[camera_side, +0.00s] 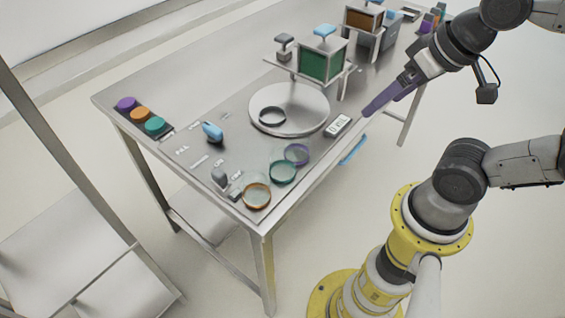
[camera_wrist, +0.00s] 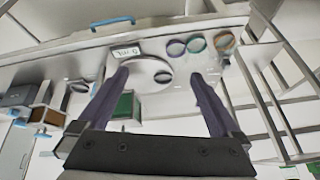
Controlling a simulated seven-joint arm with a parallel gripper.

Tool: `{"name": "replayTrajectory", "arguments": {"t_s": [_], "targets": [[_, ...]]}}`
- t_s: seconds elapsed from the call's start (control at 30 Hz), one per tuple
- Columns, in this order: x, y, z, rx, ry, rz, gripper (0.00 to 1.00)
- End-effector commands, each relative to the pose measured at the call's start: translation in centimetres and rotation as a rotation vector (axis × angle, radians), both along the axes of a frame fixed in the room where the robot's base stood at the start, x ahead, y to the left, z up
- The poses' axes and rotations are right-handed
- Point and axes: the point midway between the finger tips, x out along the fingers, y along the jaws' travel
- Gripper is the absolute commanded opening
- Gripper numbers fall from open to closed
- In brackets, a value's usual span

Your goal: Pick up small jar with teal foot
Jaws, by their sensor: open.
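The small clear jar with the teal foot (camera_side: 283,173) stands near the table's front corner, between a jar with a purple foot (camera_side: 297,153) and one with an orange foot (camera_side: 257,195). It also shows in the wrist view (camera_wrist: 196,44), near the top right. My gripper (camera_side: 370,110) has long purple fingers and is over the table's right edge, well apart from the jars. In the wrist view my gripper (camera_wrist: 160,75) is open, with nothing held between the fingers.
A round plate (camera_side: 290,122) bears a dark ring (camera_side: 272,116). A display reading "0 mL" (camera_side: 339,126) sits by the near edge. A green box (camera_side: 322,64) on a stand is behind. A blue-topped object (camera_side: 212,131) and coloured knobs (camera_side: 140,115) are on the left.

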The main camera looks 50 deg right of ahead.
Motion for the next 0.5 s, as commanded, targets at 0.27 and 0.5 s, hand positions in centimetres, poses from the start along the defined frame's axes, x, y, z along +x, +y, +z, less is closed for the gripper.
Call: {"name": "replayTrajectory", "arguments": {"t_s": [0.27, 0.5], "targets": [[3.3, 0.6, 2.5, 0.283, 0.052, -0.538, 1.0], [8.6, 3.1, 2.4, 0.442, 0.193, -0.991, 1.0]]}}
